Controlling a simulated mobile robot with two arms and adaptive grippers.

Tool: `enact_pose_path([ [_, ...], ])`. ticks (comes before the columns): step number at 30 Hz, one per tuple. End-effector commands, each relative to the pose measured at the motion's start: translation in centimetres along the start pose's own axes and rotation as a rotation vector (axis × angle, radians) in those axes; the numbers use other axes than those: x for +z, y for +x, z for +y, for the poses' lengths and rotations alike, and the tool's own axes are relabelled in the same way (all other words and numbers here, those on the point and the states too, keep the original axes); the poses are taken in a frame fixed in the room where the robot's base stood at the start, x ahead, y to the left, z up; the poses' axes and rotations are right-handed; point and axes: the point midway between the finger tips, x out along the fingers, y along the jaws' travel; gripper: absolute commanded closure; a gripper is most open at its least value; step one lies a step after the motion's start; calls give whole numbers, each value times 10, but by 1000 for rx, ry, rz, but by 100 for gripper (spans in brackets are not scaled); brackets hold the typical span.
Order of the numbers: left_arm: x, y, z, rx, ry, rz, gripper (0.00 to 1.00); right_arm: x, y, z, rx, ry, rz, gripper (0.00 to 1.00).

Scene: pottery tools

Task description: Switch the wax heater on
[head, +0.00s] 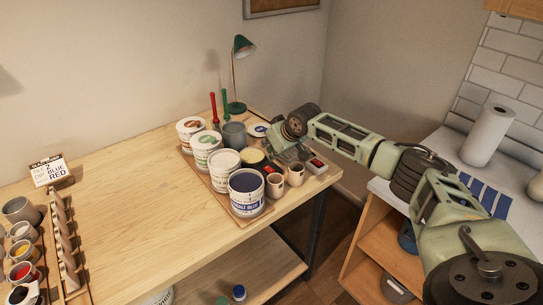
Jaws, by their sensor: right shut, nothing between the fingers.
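My right gripper (286,151) reaches in from the right, pointing down over the back right part of the wooden tray on the table. It is shut and holds nothing. Just right of its fingers is a small dark box with a red part on top (316,164), which may be the wax heater's switch. A round pan with a yellowish top (252,156) sits left of the gripper, partly hidden; it may be the wax heater. I cannot tell whether the fingers touch anything or whether the switch is on. My left gripper is out of view.
Labelled tubs (246,193) crowd the wooden tray (220,190), with small cups (295,174) near its right edge. A green lamp (243,47) and red and green-handled tools stand behind. The table's middle (130,185) is clear. Glaze cups (22,250) stand far left.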

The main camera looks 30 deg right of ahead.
Motion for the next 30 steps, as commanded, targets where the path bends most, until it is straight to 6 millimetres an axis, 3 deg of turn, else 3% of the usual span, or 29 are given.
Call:
enact_pose_path([
  [3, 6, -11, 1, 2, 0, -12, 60, 15, 11, 0, 1, 0, -7, 100],
  [9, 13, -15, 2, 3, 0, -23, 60, 26, 22, 1, 0, 1, -4, 100],
  [20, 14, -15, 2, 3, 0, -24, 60, 28, 24, 0, 0, 0, -3, 100],
  [26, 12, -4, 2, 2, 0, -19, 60, 37, 35, 0, -1, 1, 62, 100],
  [30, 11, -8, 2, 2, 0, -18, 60, 31, 30, 0, 0, 0, 65, 100],
])
